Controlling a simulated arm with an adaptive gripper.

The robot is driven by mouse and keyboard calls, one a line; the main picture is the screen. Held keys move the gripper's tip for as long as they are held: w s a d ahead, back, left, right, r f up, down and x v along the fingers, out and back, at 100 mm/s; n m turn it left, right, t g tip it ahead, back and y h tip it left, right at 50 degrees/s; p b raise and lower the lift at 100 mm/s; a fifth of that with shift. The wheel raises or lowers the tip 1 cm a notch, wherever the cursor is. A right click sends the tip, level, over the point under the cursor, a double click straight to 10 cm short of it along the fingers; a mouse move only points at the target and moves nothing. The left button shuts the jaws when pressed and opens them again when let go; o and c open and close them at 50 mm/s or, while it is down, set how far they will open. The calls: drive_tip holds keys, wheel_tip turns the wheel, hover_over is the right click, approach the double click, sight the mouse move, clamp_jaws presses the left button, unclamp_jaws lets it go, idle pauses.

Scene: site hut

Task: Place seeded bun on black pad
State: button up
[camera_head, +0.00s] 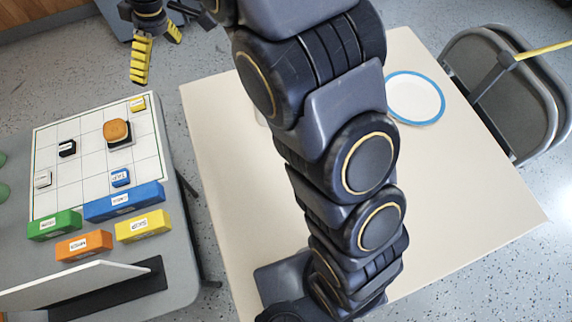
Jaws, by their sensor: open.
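The bun (116,129) is a rounded orange-brown thing on the gridded white board at the left; seeds are too small to make out. It sits on a dark square (121,145), which looks like the black pad and shows as a dark rim below and beside the bun. Whether the bun lies fully flat on it, I cannot tell. My gripper (157,59), with yellow ribbed fingers, is at the top left, beyond the board's far edge. It is open and empty, apart from the bun.
The white board (85,185) also holds small black (67,148), yellow (137,103), white (43,179) and blue (121,177) labelled blocks. Larger coloured blocks line its near edge. My arm crosses a cream table (460,190) with a blue-rimmed plate (414,98). Folded chairs (500,80) stand right.

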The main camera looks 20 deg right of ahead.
drive_tip(key=s+d+r+m+h, duration=0.1)
drive_tip(key=s+d+m, duration=0.2)
drive_tip(key=s, duration=0.7)
drive_tip(key=s+d+r+m+g, duration=0.1)
drive_tip(key=s+d+m, duration=0.3)
drive_tip(key=s+d, duration=0.4)
drive_tip(key=s+d+r+m+h, duration=0.1)
drive_tip(key=s+d+m, duration=0.3)
drive_tip(key=s, duration=0.8)
drive_tip(key=shift+s+d+r+h, duration=0.2)
drive_tip(key=shift+d+r+h, duration=0.15)
drive_tip(key=shift+d, duration=0.4)
